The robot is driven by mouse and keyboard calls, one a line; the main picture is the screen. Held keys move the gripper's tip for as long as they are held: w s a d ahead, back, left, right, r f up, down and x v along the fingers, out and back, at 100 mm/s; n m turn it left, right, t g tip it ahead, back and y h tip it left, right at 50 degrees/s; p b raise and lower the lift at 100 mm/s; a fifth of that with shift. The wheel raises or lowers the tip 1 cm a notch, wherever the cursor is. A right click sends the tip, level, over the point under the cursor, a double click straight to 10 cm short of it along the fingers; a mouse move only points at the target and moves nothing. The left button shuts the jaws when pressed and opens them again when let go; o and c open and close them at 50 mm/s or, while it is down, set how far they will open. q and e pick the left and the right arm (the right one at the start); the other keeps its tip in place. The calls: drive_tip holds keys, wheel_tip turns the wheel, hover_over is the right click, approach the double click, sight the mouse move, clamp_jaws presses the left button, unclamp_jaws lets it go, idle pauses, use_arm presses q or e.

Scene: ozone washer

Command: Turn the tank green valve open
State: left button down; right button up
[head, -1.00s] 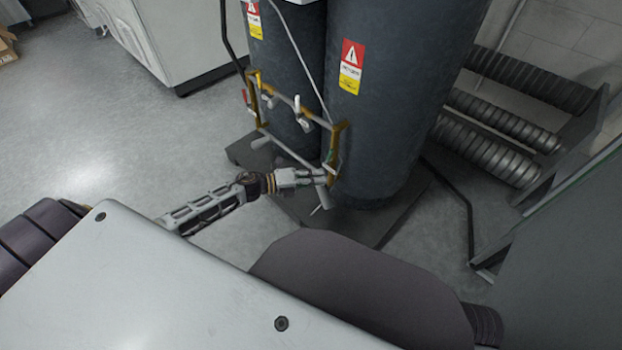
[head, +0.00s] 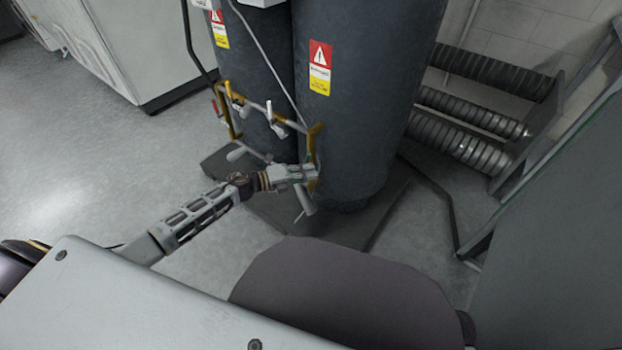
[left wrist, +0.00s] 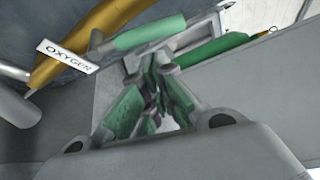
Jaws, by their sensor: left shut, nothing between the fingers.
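Two dark grey tanks stand upright, the nearer one (head: 360,90) in front of my left arm. A yellow and silver pipe frame with small valves (head: 270,108) runs across their front. My left gripper (head: 304,173) is at the lower right of this frame, close to the near tank. In the left wrist view its jaws (left wrist: 157,75) are shut with nothing between them. A green handle (left wrist: 150,32) lies just beyond the fingertips, beside a yellow pipe (left wrist: 95,40) with an "OXYGEN" label. Another green piece (left wrist: 212,50) shows to its right. Whether the fingers touch the handle cannot be told.
A dark base plate (head: 365,225) lies under the tanks. A rack with ribbed grey hoses (head: 470,115) stands at the right, next to a grey panel (head: 555,250). A white cabinet (head: 110,50) is at the upper left. The floor at left is clear.

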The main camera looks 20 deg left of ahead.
use_arm(q)
drive_tip(key=shift+w+a+r, duration=0.15)
drive_tip(key=shift+w+a, duration=0.05)
drive_tip(key=shift+a, duration=0.1)
use_arm(e)
drive_tip(key=shift+f, duration=0.2)
use_arm(q)
drive_tip(key=n, duration=0.1)
drive_tip(key=a+r+n+t+h, duration=0.1)
drive_tip(key=shift+w+a+n, duration=0.15)
drive_tip(key=shift+w+n, duration=0.1)
drive_tip(key=shift+n, duration=0.15)
use_arm(e)
drive_tip(key=shift+a+f, duration=0.1)
drive_tip(key=shift+f, duration=0.25)
drive_tip(key=shift+s, duration=0.1)
